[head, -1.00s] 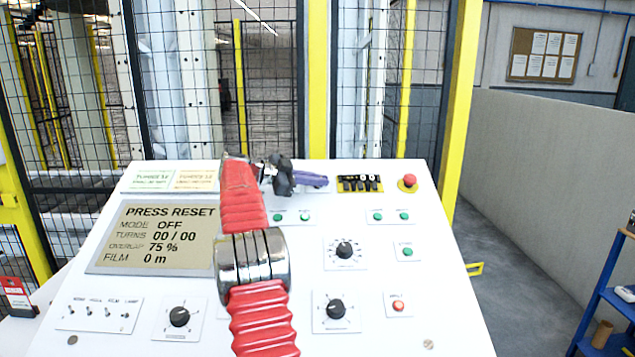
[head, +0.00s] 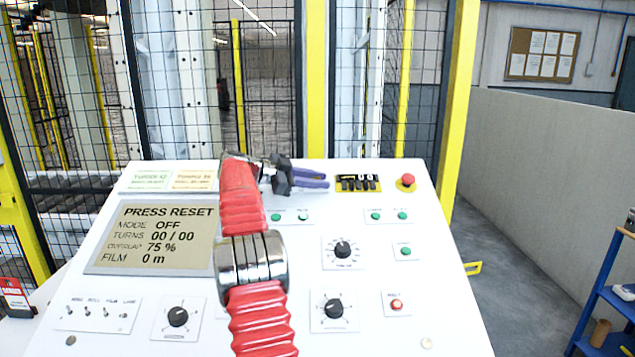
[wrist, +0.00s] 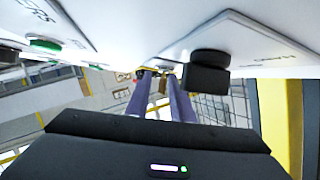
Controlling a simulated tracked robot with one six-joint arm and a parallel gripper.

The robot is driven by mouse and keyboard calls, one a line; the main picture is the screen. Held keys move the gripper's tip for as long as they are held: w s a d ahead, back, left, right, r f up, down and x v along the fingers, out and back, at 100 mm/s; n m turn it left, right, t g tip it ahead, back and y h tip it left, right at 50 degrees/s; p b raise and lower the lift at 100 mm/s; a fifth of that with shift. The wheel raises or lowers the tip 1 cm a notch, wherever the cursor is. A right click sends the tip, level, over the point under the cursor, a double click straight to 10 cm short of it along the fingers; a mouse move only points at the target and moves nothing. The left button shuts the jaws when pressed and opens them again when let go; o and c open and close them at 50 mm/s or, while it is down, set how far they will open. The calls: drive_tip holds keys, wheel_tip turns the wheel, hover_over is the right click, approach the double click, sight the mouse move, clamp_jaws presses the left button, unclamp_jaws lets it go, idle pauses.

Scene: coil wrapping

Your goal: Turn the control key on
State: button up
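My gripper (head: 326,180) is at the top of the white control panel (head: 375,290), with its two purple fingers pointing right, apart and empty. In the wrist view the fingers (wrist: 160,80) also stand apart with a gap between them. A black knob-like part (wrist: 207,72) on a white label plate is just right of the fingers in the wrist view; I cannot tell whether it is the control key. I cannot make out the key in the head view; my gripper and arm cover part of the panel. The display (head: 153,237) reads PRESS RESET, MODE OFF.
A red emergency button (head: 407,180) and a yellow plate with black parts (head: 357,184) lie right of my gripper. Dials, green buttons and small toggle switches (head: 98,312) cover the panel. A wire-mesh fence with yellow posts (head: 458,100) stands behind it.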

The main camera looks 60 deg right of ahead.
drive_tip(key=shift+w, duration=0.1)
drive_tip(key=shift+w+a+r, duration=0.2)
drive_tip(key=shift+w+a, duration=0.2)
drive_tip(key=v, duration=1.2)
drive_tip(key=shift+w+a+r, duration=0.1)
drive_tip(key=shift+w+a, duration=0.05)
drive_tip(key=shift+a, duration=0.1)
